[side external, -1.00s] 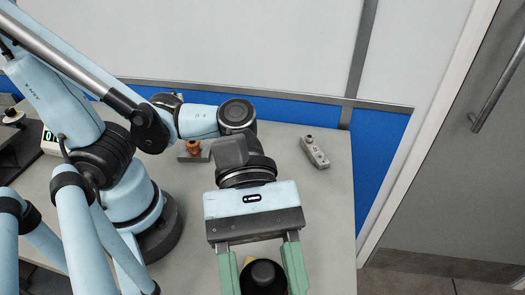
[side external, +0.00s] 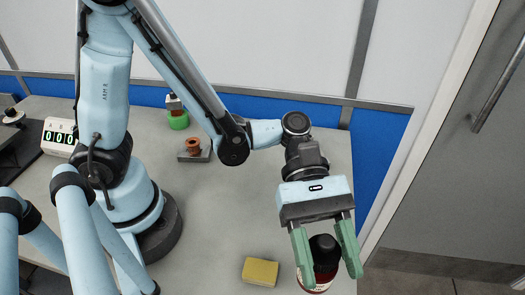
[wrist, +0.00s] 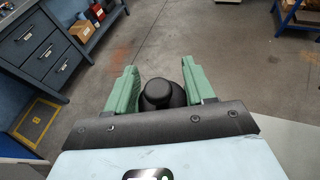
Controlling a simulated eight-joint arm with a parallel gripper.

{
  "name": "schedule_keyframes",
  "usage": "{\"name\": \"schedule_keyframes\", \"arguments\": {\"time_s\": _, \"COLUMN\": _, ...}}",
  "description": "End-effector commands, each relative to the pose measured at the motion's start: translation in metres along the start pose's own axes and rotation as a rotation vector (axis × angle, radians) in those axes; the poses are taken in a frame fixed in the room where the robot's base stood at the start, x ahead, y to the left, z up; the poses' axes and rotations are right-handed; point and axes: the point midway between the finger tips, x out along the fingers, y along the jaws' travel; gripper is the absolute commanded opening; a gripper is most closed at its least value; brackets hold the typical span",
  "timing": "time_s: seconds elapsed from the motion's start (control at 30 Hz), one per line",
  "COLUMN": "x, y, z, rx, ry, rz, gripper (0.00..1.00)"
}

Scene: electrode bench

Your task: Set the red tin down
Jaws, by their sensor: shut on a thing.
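My gripper (side external: 328,268) is at the front right of the bench in the side view, its green fingers shut on the red tin. The red tin (side external: 316,284) stands about upright between the fingers, with a tall black top and a red and white band low on its body. Its bottom is cut off or hidden, so I cannot tell whether it touches the bench. In the wrist view the tin's black top (wrist: 157,92) sits between the two fingers.
A yellow sponge-like block (side external: 260,271) lies on the bench (side external: 225,235) left of my gripper. A copper coil on a grey base (side external: 194,147), a green round item (side external: 178,121) and a digit display (side external: 58,137) stand farther back. The bench's right edge is close to my gripper.

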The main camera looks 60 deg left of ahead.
Motion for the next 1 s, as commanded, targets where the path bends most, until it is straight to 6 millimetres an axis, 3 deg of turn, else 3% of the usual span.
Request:
{"name": "schedule_keyframes", "arguments": {"time_s": 0.27, "x": -0.002, "y": 0.010, "z": -0.011, "rx": 0.001, "ry": -0.001, "rz": -0.001, "gripper": 0.00}}
{"name": "schedule_keyframes", "arguments": {"time_s": 0.6, "x": 0.009, "y": 0.010, "z": -0.041, "rx": 0.001, "ry": 0.000, "rz": -0.001, "gripper": 0.00}}
{"name": "schedule_keyframes", "arguments": {"time_s": 0.93, "x": 0.011, "y": 0.009, "z": -0.046, "rx": 0.000, "ry": 0.000, "rz": -0.001, "gripper": 0.00}}
{"name": "schedule_keyframes", "arguments": {"time_s": 0.97, "x": 0.011, "y": 0.009, "z": -0.046, "rx": 0.000, "ry": 0.001, "rz": -0.001, "gripper": 0.56}}
{"name": "schedule_keyframes", "arguments": {"time_s": 1.0, "x": 0.011, "y": 0.009, "z": -0.046, "rx": 0.000, "ry": 0.001, "rz": -0.001, "gripper": 0.62}}
